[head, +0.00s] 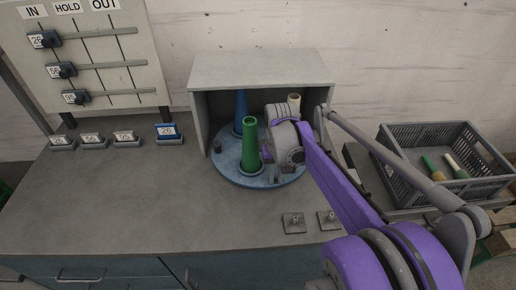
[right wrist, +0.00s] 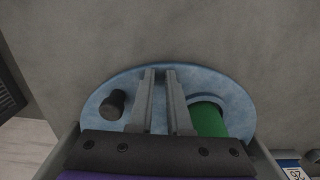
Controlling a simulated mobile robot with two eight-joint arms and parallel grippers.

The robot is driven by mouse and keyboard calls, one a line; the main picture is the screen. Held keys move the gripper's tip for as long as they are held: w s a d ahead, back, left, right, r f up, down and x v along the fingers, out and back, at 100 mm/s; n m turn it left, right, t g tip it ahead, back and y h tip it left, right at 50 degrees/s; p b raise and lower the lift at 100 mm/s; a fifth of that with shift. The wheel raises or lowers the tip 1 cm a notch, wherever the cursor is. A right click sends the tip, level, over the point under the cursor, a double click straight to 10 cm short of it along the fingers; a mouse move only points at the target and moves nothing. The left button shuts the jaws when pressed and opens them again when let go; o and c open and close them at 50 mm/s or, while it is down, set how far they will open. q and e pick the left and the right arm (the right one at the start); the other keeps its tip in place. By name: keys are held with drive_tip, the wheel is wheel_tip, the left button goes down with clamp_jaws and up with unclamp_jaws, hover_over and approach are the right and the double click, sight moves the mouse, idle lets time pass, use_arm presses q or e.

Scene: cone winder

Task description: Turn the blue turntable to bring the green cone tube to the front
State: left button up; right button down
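The blue turntable (head: 232,165) sits partly under a grey hood on the bench. The green cone tube (head: 250,143) stands upright at its front, left of my right wrist. A blue cone tube (head: 241,108) stands behind it, and a cream tube (head: 294,101) shows at the back right. The knob (right wrist: 112,103) is left of the fingers and the green tube (right wrist: 208,120) right. My left gripper is out of view.
The grey hood (head: 262,70) encloses the turntable's back and sides. Two small metal plates with pegs (head: 294,222) lie in front. A grey crate (head: 440,190) with tubes stands at the right. Numbered blocks (head: 124,138) line the bench's left rear. The left bench top is clear.

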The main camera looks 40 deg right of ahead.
sight(287, 178)
drive_tip(key=shift+s+d+f, duration=0.35)
drive_tip(key=shift+d+f, duration=0.15)
drive_tip(key=shift+s+d, duration=0.2)
drive_tip(key=shift+d, duration=0.5)
drive_tip(key=shift+s+d, duration=0.2)
drive_tip(key=shift+d, duration=0.75)
drive_tip(key=shift+s+d, duration=0.15)
drive_tip(key=shift+d, duration=1)
drive_tip(key=shift+r, duration=0.1)
